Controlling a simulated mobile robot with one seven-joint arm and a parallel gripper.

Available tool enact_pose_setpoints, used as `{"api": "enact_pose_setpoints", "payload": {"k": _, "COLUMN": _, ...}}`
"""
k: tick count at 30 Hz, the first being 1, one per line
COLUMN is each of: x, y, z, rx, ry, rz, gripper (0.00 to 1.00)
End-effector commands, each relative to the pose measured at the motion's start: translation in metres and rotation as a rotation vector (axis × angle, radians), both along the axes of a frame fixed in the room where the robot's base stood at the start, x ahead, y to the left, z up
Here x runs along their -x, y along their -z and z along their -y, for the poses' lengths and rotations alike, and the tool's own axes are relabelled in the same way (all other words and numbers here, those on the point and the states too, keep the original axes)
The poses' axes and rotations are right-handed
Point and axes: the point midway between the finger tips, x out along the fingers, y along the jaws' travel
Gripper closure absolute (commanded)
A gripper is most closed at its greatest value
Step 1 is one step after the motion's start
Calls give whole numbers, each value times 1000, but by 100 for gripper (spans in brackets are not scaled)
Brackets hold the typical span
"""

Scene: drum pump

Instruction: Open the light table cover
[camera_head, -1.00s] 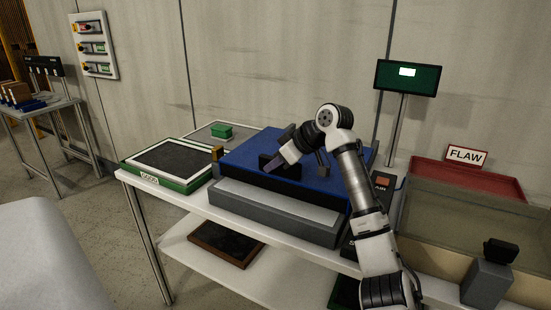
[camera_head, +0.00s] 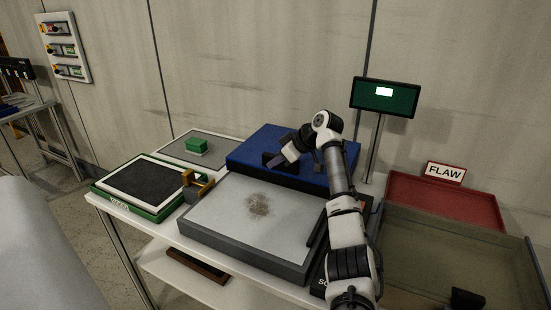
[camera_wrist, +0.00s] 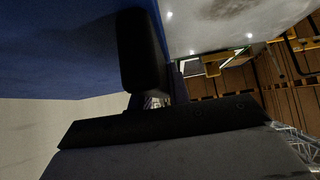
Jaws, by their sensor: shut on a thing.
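The light table (camera_head: 225,213) is a grey box with a pale top on the white bench. Its blue cover (camera_head: 250,148) sits toward the back of the box, and most of the pale top is bare, with a brownish speckled patch (camera_head: 259,205) on it. My gripper (camera_head: 276,160) is at the cover's dark handle and shut on it; the fingertips are partly hidden by my arm. In the wrist view the blue cover (camera_wrist: 60,50) fills the upper left, with the dark handle (camera_wrist: 142,50) close to the gripper.
A green-framed tray (camera_head: 145,188) stands at the left, near a brass-coloured bracket (camera_head: 196,186). A green block (camera_head: 196,145) lies on a grey mat behind. A screen (camera_head: 385,97) on a post and a red FLAW tray (camera_head: 445,200) stand at the right.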

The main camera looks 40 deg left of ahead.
Motion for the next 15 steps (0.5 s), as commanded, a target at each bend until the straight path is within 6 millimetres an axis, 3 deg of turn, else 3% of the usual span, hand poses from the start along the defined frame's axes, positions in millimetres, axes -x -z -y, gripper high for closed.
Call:
{"api": "enact_pose_setpoints", "payload": {"k": 13, "x": -1, "y": 0, "z": 0, "rx": -3, "ry": 1, "rz": -1, "gripper": 100}}
{"api": "enact_pose_setpoints", "payload": {"k": 14, "x": -1, "y": 0, "z": 0, "rx": -3, "ry": 1, "rz": -1, "gripper": 79}}
{"api": "enact_pose_setpoints", "payload": {"k": 15, "x": -1, "y": 0, "z": 0, "rx": -3, "ry": 1, "rz": -1, "gripper": 74}}
